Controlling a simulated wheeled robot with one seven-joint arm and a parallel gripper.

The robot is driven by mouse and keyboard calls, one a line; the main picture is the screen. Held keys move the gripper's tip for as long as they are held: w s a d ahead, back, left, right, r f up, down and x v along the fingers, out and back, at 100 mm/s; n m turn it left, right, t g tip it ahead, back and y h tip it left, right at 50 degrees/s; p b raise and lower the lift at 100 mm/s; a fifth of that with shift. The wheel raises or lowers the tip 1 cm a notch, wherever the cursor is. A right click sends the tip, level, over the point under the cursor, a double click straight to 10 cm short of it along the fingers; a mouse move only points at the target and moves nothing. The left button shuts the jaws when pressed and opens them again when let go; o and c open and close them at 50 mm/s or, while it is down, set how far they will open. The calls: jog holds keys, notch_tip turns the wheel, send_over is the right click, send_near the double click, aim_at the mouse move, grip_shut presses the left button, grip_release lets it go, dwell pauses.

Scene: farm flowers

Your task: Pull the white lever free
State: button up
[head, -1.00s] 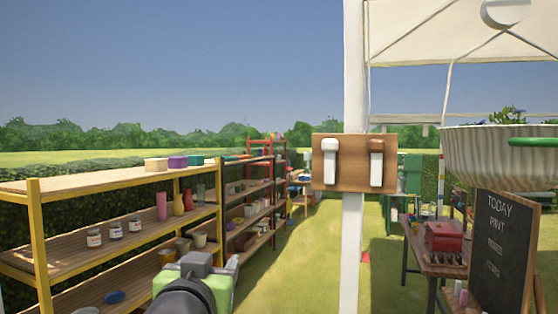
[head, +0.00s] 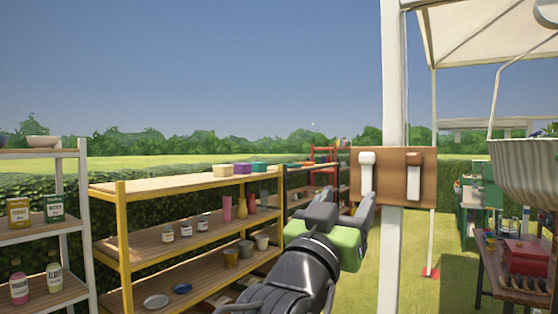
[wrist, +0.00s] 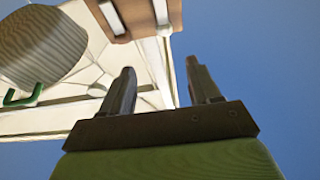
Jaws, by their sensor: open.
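The white lever (head: 367,172) stands upright on the left of a brown wooden board (head: 392,190) fixed to a white post. Beside it on the right is a second lever (head: 414,177) with a brown top. My gripper (head: 347,197) is open and empty, just below and left of the white lever in the head view. In the wrist view the open fingers (wrist: 160,75) point up toward the board (wrist: 135,20), with a gap between. The lever at the right there (wrist: 162,14) seems to be the white one; its top is cut off.
The white post (head: 391,80) runs above and below the board. A yellow-framed shelf (head: 123,235) with jars and vases stands left. A ribbed hanging basket (head: 522,175) is at the right, above a table with a red box (head: 527,257). Grass lies between.

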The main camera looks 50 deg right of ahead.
aim_at(366, 160)
jog(key=p+x, duration=0.2)
jog(key=x, duration=0.3)
jog(key=p+x, duration=0.1)
jog(key=x, duration=0.4)
jog(key=w+p+x, duration=0.1)
jog(key=p+x, duration=0.1)
jog(key=x, duration=0.3)
jog(key=shift+a+f+p, duration=0.1)
jog(key=shift+f+p, duration=0.05)
jog(key=shift+p, duration=0.15)
jog(key=shift+d, duration=0.35)
jog(key=shift+s, duration=0.1)
jog(key=shift+a, duration=0.1)
grip_shut()
